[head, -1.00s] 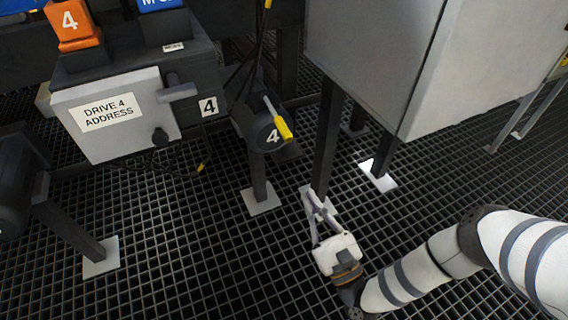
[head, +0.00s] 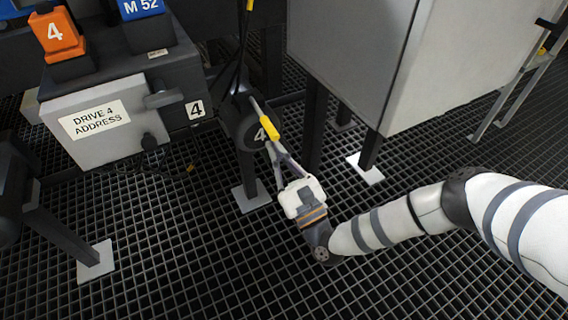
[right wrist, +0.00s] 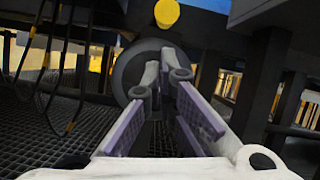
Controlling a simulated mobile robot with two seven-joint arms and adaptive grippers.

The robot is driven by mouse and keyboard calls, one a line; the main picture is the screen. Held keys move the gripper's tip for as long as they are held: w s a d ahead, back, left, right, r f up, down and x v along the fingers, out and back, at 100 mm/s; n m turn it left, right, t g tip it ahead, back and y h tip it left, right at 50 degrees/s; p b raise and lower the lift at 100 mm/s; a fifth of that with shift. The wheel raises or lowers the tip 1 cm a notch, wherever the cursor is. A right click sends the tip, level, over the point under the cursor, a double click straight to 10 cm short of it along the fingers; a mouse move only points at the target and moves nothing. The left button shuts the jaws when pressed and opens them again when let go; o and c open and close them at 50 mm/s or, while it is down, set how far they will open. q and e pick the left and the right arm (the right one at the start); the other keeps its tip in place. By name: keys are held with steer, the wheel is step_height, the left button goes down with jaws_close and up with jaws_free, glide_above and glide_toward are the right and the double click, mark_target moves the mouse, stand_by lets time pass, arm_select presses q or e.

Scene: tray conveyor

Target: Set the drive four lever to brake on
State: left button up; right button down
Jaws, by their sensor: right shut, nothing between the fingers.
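The drive four lever (head: 269,128) has a yellow grip on a thin metal rod and slants down to the right. My left gripper is not in view.
A grey box (head: 70,148) labelled DRIVE 4 ADDRESS with a dark handle stands left of the lever. A large grey cabinet (head: 345,45) on dark legs stands to the right. Dark cables (head: 240,55) hang above the motor. The grating floor in front is clear.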

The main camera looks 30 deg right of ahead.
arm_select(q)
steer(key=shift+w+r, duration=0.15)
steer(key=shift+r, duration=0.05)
arm_select(e)
steer(key=shift+s+a+r, duration=0.2)
steer(key=shift+r, duration=0.4)
